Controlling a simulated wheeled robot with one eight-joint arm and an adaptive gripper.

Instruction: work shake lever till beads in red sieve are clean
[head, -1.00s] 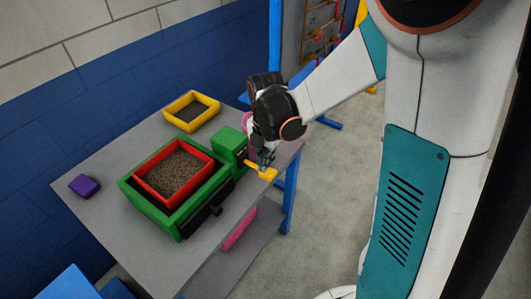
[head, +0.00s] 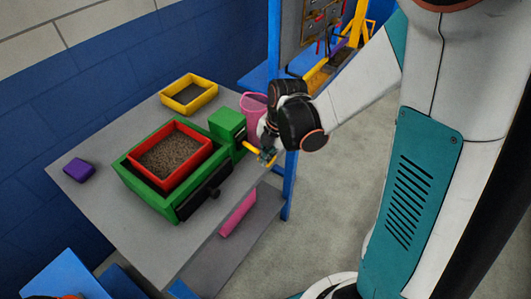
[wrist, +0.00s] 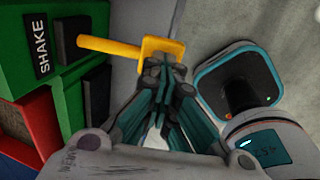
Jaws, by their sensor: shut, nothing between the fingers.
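The red sieve (head: 207,147) holds a bed of brown, grainy material and sits in a green frame (head: 130,172). I cannot pick out clean beads from dirt at this size. Beside it stands a green box (head: 226,124), marked SHAKE in the wrist view (wrist: 68,62). A yellow lever (head: 250,147) sticks out from the box toward the right; in the wrist view its arm (wrist: 108,46) ends in a wider yellow plate. My gripper (head: 266,159) is shut and empty, its fingertips (wrist: 163,68) at that plate. I cannot tell whether they touch it.
A yellow tray (head: 208,96) stands at the back of the grey table (head: 110,222), and a purple block (head: 79,169) lies at the left. A pink bucket (head: 253,103) stands behind my arm. A black part with a knob (head: 214,193) is on the frame's front.

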